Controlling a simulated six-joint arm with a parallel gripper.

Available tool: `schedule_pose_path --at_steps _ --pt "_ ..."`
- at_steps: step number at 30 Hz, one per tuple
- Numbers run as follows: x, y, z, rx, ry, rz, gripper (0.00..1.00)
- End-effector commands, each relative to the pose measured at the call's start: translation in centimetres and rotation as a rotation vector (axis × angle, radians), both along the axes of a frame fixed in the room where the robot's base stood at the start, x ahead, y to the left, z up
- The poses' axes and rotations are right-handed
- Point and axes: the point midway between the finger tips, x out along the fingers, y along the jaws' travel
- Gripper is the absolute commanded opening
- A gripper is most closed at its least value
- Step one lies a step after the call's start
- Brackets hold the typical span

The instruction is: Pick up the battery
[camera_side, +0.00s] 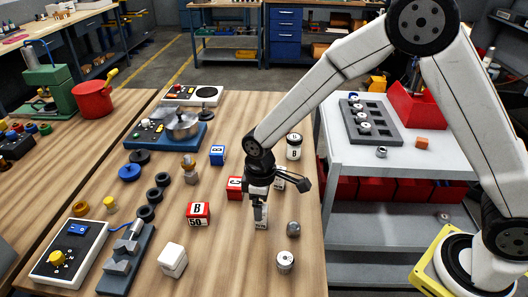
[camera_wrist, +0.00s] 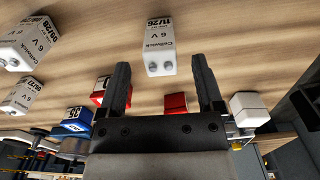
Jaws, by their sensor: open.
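My gripper (camera_side: 259,208) points down over the wooden table. In the wrist view, its two dark fingers (camera_wrist: 160,62) are apart. A white battery (camera_wrist: 160,44), marked 6 V with two grey terminals, shows between and just beyond the fingertips; contact cannot be told. In the side view, a white battery (camera_side: 261,222) stands directly below the gripper, partly hidden by it. Two more white 6 V batteries show at the left of the wrist view, one higher (camera_wrist: 24,44) and one lower (camera_wrist: 20,97).
Red blocks (camera_side: 198,213) (camera_side: 234,188) and a blue block (camera_side: 217,155) stand to the left of my gripper. A white block (camera_side: 173,260) is at front left. A grey round piece (camera_side: 293,229) and a pale cylinder (camera_side: 285,261) stand near the right table edge.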

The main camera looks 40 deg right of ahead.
Motion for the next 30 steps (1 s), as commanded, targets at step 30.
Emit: schedule_pose_path --at_steps 30 --pt "-0.2 0.0 -3.6 0.0 0.0 0.0 0.5"
